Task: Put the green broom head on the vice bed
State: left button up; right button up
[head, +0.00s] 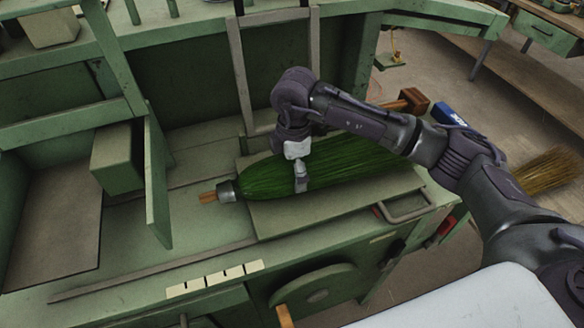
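The green broom head (265,182) lies on its side across the vice bed (330,207), with its metal collar (226,191) and a short wooden stub (207,197) pointing left. Its bristles run right, partly hidden behind my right arm. My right gripper (300,180) comes from above, with a finger against the near side of the broom head around its middle. The far finger is hidden, so its grip cannot be seen fully. My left gripper is not in view.
A grey upright frame (240,75) stands behind the bed. A green panel (157,178) stands upright at left. A metal handle (404,208) is at the bed's right front. A wooden mallet (412,100) and straw bristles (545,172) are at right.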

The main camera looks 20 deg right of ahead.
jog(key=shift+r, duration=0.15)
jog(key=shift+r, duration=0.25)
notch_tip(320, 180, up, 12)
jog(key=b, duration=0.2)
jog(key=shift+d+f, duration=0.15)
dwell(0.3)
